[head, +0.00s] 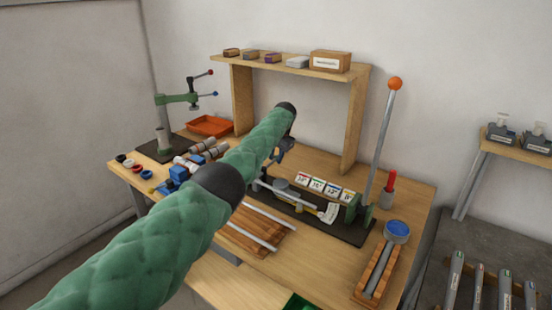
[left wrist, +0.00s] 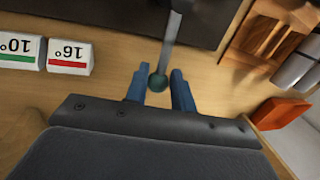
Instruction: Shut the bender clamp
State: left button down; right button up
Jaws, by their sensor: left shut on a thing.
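The bender (head: 350,212) stands on a dark base plate on the wooden bench, with a green end block and a tall grey lever topped by an orange ball (head: 395,84). In the left wrist view a grey clamp handle (left wrist: 172,40) ends in a dark green ball knob (left wrist: 157,83). My left gripper (left wrist: 160,88) has its blue fingers shut on this knob. In the head view my left gripper (head: 287,147) is beyond my green arm, at the bender's left end. The arm hides the knob and part of the bender there. My right gripper is out of view.
Angle cards (head: 317,184) stand behind the bender. A wooden rack with rods (head: 240,240) lies in front. An orange tray (head: 210,126) and a green press (head: 180,99) are at back left.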

pick_arm(q)
jog(key=shift+w+r, duration=0.1)
jog(key=shift+r, duration=0.1)
jog(key=c, duration=1.5)
grip_release()
jog(key=shift+f, duration=0.1)
